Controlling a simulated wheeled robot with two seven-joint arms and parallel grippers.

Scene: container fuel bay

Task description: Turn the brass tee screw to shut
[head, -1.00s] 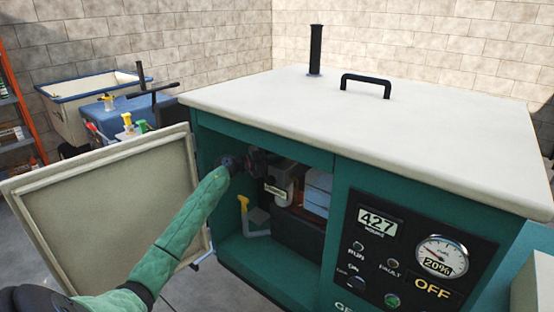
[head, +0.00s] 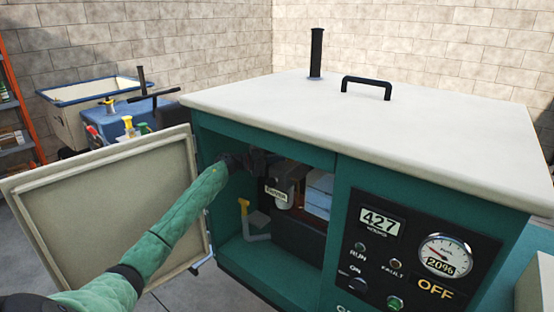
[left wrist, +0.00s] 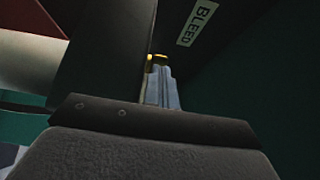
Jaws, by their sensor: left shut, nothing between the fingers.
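My left arm reaches through the open cabinet door, and my left gripper (head: 258,160) is dark against the shaded upper part of the compartment. In the left wrist view its grey fingers (left wrist: 161,82) are together, with nothing seen between them. Small brass-yellow pieces (left wrist: 155,57) show just past the fingertips, probably the brass tee screw; most of it is hidden by the fingers. I cannot tell whether they touch. A "BLEED" label (left wrist: 197,22) is on the dark surface beside it. In the head view the screw cannot be made out. My right gripper is not in view.
The teal cabinet has a pale top (head: 400,120) and an open door (head: 105,215) at left. Inside are a yellow-handled lever (head: 244,206), a labelled white part (head: 282,199) and a dark block (head: 300,240). The control panel (head: 410,255) is at right.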

